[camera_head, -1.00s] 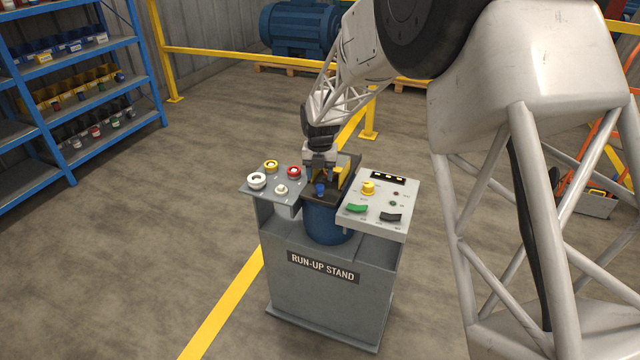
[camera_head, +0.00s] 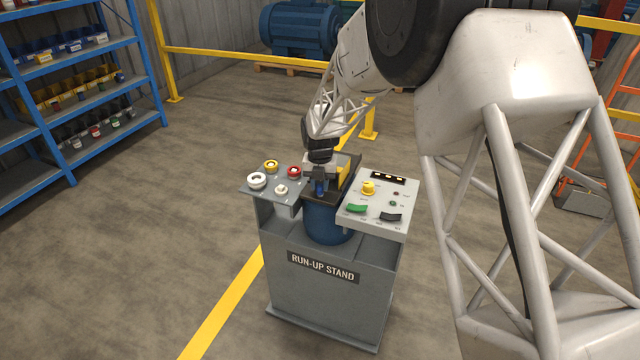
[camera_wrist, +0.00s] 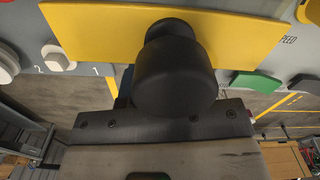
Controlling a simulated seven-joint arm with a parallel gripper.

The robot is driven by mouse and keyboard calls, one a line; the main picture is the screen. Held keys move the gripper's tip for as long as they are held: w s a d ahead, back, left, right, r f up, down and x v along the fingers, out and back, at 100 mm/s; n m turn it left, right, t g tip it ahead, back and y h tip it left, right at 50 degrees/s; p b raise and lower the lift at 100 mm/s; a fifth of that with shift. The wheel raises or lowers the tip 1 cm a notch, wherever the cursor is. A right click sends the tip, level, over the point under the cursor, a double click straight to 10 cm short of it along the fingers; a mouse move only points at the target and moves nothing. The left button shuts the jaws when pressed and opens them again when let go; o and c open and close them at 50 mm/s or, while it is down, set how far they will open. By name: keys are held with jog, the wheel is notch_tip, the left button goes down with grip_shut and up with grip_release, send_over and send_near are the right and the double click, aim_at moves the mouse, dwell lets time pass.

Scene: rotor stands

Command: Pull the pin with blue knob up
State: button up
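The blue knob (camera_head: 320,188) is small and stands on the run-up stand (camera_head: 330,300), between its left and right panels. My gripper (camera_head: 320,178) is down over the middle of the stand, right at the knob, pointing downward. Its fingers are small and partly hidden there, so I cannot tell whether they touch the knob or are closed around it. In the wrist view a sliver of blue (camera_wrist: 125,85) shows behind a dark rounded part that fills the middle. The pin below the knob is hidden.
A yellow plate (camera_wrist: 85,28) stands close to the gripper. The left panel (camera_head: 262,190) carries white, yellow and red knobs. The right panel (camera_head: 385,212) has a yellow knob and green and black switches. A blue shelf (camera_head: 75,85) stands far left.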

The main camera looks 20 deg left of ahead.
aim_at(320, 186)
grip_shut()
jog(key=shift+r, duration=1.45)
jog(key=o, duration=0.7)
grip_release()
jog(key=shift+o, duration=0.2)
jog(key=shift+r, duration=0.1)
notch_tip(320, 186, up, 8)
jog(key=shift+f, duration=0.2)
